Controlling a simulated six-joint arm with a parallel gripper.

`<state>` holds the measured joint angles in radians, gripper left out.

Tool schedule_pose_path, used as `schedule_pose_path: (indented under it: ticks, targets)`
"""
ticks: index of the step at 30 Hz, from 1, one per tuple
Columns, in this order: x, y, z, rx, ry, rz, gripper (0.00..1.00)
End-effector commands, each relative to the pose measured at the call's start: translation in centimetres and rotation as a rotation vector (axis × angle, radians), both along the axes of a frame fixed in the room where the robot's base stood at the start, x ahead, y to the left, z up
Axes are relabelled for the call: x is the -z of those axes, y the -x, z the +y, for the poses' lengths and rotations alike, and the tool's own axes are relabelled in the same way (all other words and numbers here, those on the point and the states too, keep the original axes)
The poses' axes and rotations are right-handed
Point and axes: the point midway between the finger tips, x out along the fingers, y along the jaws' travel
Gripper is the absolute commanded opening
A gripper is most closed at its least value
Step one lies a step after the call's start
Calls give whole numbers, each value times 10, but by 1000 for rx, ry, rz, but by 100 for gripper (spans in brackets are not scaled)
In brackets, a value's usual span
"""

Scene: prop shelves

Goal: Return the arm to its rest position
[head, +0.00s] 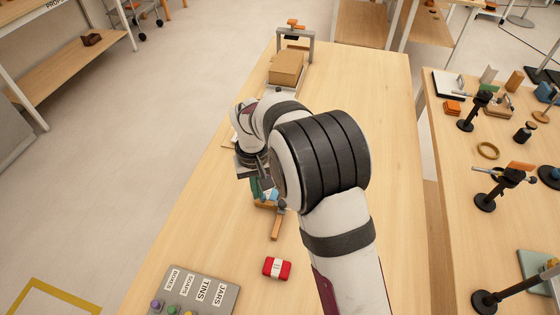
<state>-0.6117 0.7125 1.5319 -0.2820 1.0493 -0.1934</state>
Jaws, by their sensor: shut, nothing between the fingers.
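My arm reaches forward from the bottom right over the wooden table (385,130), bent at a large black-banded joint. My gripper (250,172) is partly hidden behind my own arm, left of that joint. It is shut with nothing held. A cluster of small teal and blue items (266,194) with a wooden handle (277,225) lies just below it in the picture. I cannot tell the gap between them.
A red box (277,268) and a grey labelled board (205,292) with coloured knobs lie near the front. A second table (450,180) with stands is at right. The table's right side is clear.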

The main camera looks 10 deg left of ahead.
Motion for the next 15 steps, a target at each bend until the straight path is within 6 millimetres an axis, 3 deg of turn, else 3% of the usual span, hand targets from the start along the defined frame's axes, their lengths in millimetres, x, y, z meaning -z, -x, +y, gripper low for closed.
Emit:
schedule_pose_path:
  ticks: [2,4,7,9,12,15]
  targets:
    - [-4,0,-3,10,-1,0,0]
    - [-22,2,-22,65,-8,1,0]
    - [-75,26,-83,251,-30,15,0]
    - [-110,64,-136,426,-48,32,0]
    - [-136,131,-190,659,-79,56,0]
    - [-139,191,-217,843,-108,76,0]
